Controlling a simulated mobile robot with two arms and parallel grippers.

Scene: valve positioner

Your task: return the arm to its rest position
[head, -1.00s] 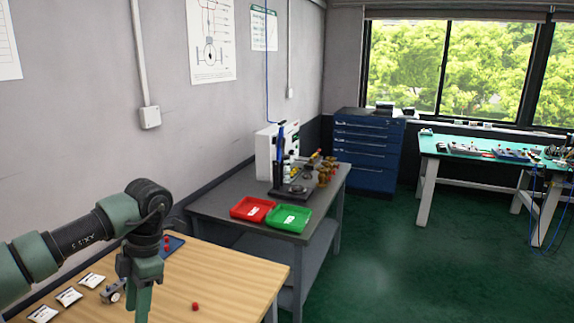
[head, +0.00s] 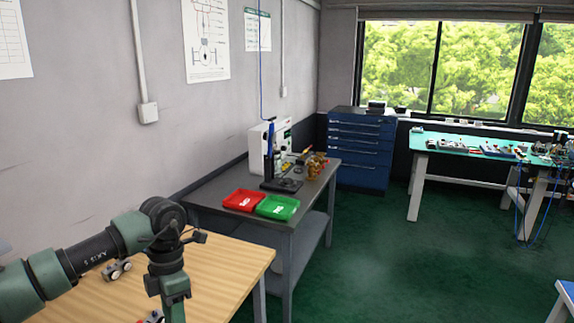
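My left arm (head: 95,253) comes in from the left over a wooden table (head: 228,262). It is bent at the elbow, and its forearm points down. My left gripper (head: 174,306) hangs at the bottom edge of the head view. Its fingertips are cut off or merge together, so I cannot tell whether it is open or shut. Nothing is clearly seen in it. My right arm and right gripper are not in view.
A small metal part (head: 117,270) lies on the wooden table beside the arm. A grey table (head: 222,229) beyond holds a red tray (head: 243,201) and a green tray (head: 277,208). A blue cabinet (head: 360,150) stands behind.

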